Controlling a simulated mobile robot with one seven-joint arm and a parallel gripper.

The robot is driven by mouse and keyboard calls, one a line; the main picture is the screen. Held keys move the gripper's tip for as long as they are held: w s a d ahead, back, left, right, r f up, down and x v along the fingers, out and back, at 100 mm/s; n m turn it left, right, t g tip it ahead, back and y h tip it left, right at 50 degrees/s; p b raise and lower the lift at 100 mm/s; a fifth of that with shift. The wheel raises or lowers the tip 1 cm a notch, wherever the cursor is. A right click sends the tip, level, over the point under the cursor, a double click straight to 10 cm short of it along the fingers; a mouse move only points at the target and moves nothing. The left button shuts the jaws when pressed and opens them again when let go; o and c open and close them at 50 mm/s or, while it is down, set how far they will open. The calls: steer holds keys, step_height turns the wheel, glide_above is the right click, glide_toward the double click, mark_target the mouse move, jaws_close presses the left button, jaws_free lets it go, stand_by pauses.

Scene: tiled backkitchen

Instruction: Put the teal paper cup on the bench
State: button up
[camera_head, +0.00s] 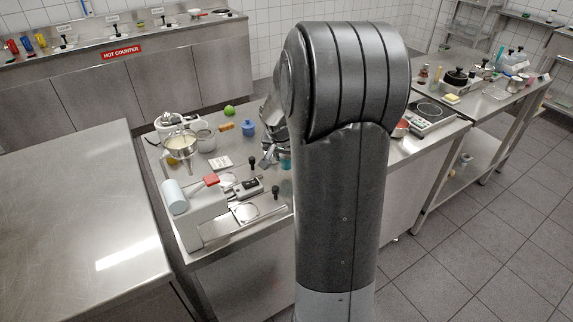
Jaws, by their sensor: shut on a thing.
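My gripper (268,157) shows only in part, at the left edge of my large grey arm, over the middle steel bench. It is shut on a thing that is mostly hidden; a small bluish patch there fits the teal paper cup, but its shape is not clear. The middle steel bench (265,226) carries several items; my arm hides its right part. I cannot tell whether the held thing touches the bench top.
A bare steel counter (75,205) is at left. Another crowded bench (492,103) is at right.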

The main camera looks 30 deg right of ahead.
mark_target(286, 165)
steer(key=shift+f, duration=1.6)
steer(key=shift+f, duration=0.2)
steer(key=o, duration=1)
steer(key=shift+c, duration=0.2)
